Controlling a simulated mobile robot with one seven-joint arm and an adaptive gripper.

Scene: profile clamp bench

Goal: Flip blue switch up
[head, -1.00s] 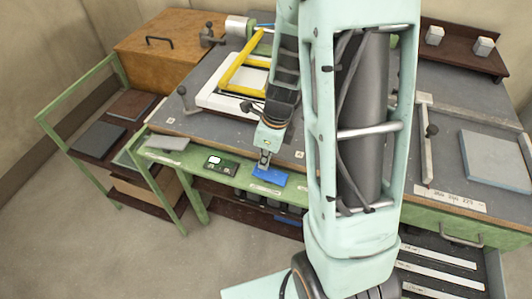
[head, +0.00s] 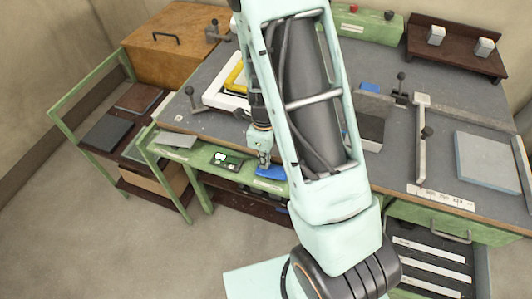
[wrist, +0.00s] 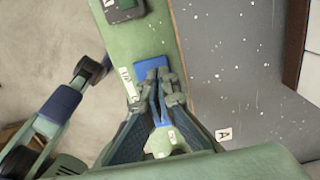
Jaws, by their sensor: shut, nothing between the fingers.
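The blue switch plate (head: 271,172) lies on the green front ledge of the bench in the head view, just below and right of my gripper (head: 265,160). In the wrist view the blue plate (wrist: 150,66) shows just beyond the fingertips of my gripper (wrist: 160,82). My gripper is shut and empty, close over the plate; I cannot tell whether it touches it. The fingers cover part of the plate, and whether its lever is up or down cannot be made out.
A dark device with a small screen (head: 226,160) sits left of the blue plate on the ledge. A grey plate (head: 176,140) lies farther left. A lever handle (head: 190,98) and a white-yellow frame (head: 228,92) stand on the grey bench top behind. A green cart (head: 70,106) stands at left.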

